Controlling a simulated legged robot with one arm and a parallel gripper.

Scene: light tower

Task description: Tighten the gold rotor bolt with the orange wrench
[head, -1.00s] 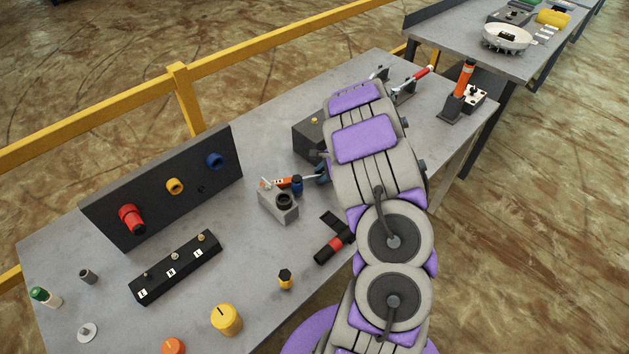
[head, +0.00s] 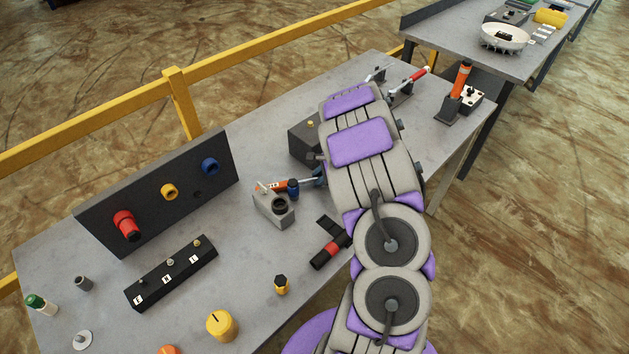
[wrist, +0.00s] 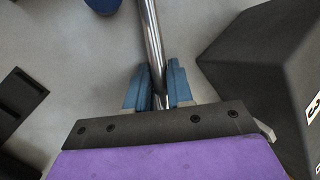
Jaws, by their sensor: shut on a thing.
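The orange wrench (head: 272,186) has an orange grip and a long silver shaft, lying roughly level. Its orange end shows behind the grey block, left of my arm. My gripper (wrist: 155,92) is shut on the shaft, which runs up between the blue fingers in the wrist view. In the head view my arm hides most of the gripper. A small gold bolt head (head: 310,124) shows on top of a dark box (head: 303,143), just beyond the gripper; I cannot tell whether it is the rotor bolt. The box fills the right side of the wrist view (wrist: 270,70).
A grey block with a round socket (head: 268,207) and a blue-capped piece (head: 293,188) stand close to the wrench. A red-and-black tool (head: 328,249) lies nearer. A dark upright panel (head: 190,210) and black rack (head: 165,280) stand left. A yellow rail (head: 180,105) runs behind.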

